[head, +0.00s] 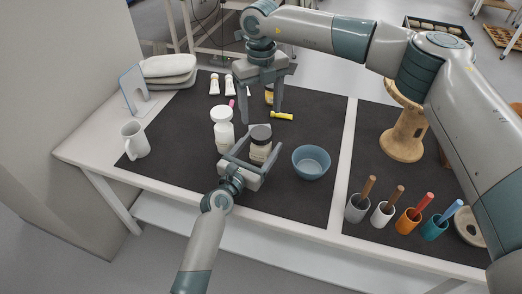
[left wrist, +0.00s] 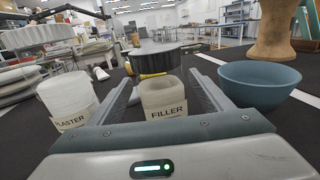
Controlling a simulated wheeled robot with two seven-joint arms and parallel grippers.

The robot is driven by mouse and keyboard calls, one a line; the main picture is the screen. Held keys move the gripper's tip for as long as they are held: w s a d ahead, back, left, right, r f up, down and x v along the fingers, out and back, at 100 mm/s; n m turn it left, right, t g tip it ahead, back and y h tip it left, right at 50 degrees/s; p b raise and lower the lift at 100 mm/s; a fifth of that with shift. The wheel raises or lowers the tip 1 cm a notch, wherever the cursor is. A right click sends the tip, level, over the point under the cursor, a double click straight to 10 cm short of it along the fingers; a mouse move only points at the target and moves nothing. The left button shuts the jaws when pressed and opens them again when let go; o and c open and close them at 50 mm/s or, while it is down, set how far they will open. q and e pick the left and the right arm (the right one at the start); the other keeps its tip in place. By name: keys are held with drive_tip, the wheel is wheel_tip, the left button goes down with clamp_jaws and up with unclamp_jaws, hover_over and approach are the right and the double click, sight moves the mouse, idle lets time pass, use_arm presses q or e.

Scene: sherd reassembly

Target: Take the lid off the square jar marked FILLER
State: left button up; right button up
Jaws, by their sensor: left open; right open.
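The FILLER jar (left wrist: 166,100) is pale, with its label facing the left wrist camera. It also shows in the head view (head: 259,152). Its dark ridged lid (head: 261,131) is at the jar's top; I cannot tell how firmly it is seated. The lid also shows in the left wrist view (left wrist: 155,58). My left gripper (head: 265,142) is open, with one finger on each side of the jar; I cannot tell whether they touch it. My right gripper (head: 262,116) is open and empty, pointing down above and just behind the lid.
The white PLASTER jar (head: 223,136) stands close left of the FILLER jar. A blue bowl (head: 311,163) stands to the right. A yellow tube (head: 282,116) lies behind. A mug (head: 135,141) is at the left. Cups with tools stand at the right. The mat's front left is clear.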

sight(261, 132)
use_arm(q)
clamp_jaws()
use_arm(e)
drive_tip(key=m, duration=1.6)
drive_tip(key=shift+m, duration=0.4)
drive_tip(key=m, duration=0.5)
drive_tip(key=shift+m, duration=0.4)
drive_tip(key=shift+f, duration=0.1)
drive_tip(key=shift+f, duration=3.9)
